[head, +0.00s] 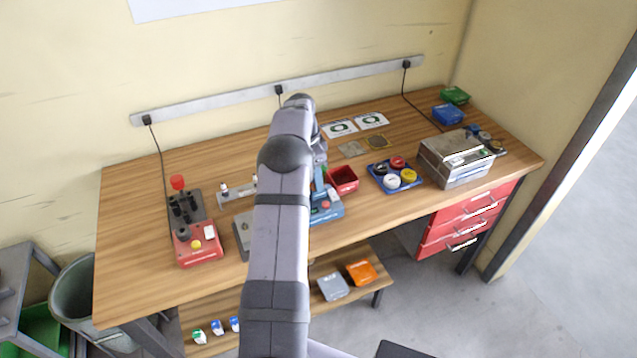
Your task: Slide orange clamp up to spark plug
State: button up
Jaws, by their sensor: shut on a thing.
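My gripper is hidden behind my own arm, which rises through the middle of the head view and bends down over the bench. What the jaws hold cannot be seen. I cannot make out an orange clamp or a spark plug; my arm covers the middle of the bench, where they may be hidden. A blue bench device (326,207) shows partly, just right of my arm.
The wooden bench (130,255) carries a red device with a joystick (199,247) at left, a red bin (342,180), a blue tray of round pots (377,184) and a metal box (455,160). An orange box (361,272) lies on the low shelf. The front left bench top is clear.

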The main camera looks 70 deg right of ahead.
jog(key=shift+w+a, duration=0.45)
dwell(0.3)
jog(key=o, duration=0.5)
jog(key=shift+r, duration=0.15)
notch_tip(320, 180, up, 8)
jog(key=p, duration=0.5)
jog(key=shift+w, duration=0.1)
